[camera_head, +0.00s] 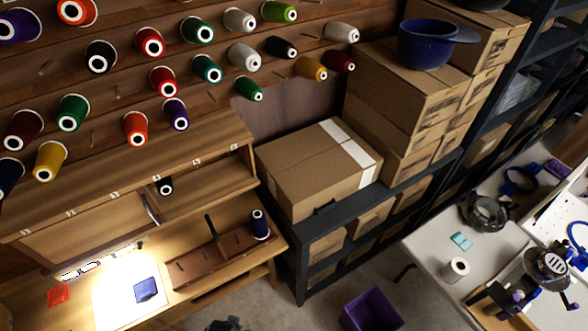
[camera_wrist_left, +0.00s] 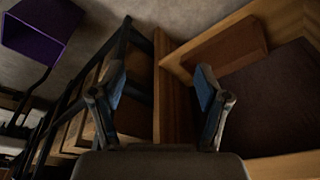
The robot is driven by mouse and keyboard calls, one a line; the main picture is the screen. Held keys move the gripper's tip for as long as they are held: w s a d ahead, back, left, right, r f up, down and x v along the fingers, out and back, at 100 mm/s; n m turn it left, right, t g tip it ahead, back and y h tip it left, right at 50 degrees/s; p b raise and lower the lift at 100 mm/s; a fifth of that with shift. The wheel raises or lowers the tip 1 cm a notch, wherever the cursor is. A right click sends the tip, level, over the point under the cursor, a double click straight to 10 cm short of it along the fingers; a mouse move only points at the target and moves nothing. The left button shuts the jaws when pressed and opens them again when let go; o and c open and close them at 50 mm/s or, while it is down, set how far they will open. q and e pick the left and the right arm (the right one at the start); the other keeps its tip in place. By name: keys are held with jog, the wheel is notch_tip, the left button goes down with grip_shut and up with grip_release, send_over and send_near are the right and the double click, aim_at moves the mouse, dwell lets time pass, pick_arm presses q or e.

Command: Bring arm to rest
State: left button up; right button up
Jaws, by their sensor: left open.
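My left gripper (camera_wrist_left: 158,92) shows in the left wrist view with its two fingers spread apart and nothing between them. Blue pads line the inner sides of the fingers. Behind the gap is a wooden board edge. In the head view a small dark shape (camera_head: 225,325) shows at the bottom edge, and I cannot tell whether it is part of my left gripper. My right gripper is in neither view.
A lit wooden workbench (camera_head: 215,300) stands at left under a wall of thread spools. A black shelf (camera_head: 300,262) holds cardboard boxes (camera_head: 310,165). A purple bin (camera_head: 372,310) stands on the floor, also in the wrist view (camera_wrist_left: 40,28). A light table (camera_head: 430,240) stands at right.

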pick_arm(q)
jog(key=s+a+f+g, duration=0.1)
jog(key=s+f, duration=0.3)
jog(key=f, duration=0.6)
jog(key=s+f, duration=0.4)
jog(key=f, duration=0.5)
jog(key=s+a+f, duration=0.2)
jog(key=s+f, duration=0.6)
jog(key=s, duration=0.5)
jog(key=shift+a+f+g, duration=0.25)
jog(key=shift+f+g, duration=0.15)
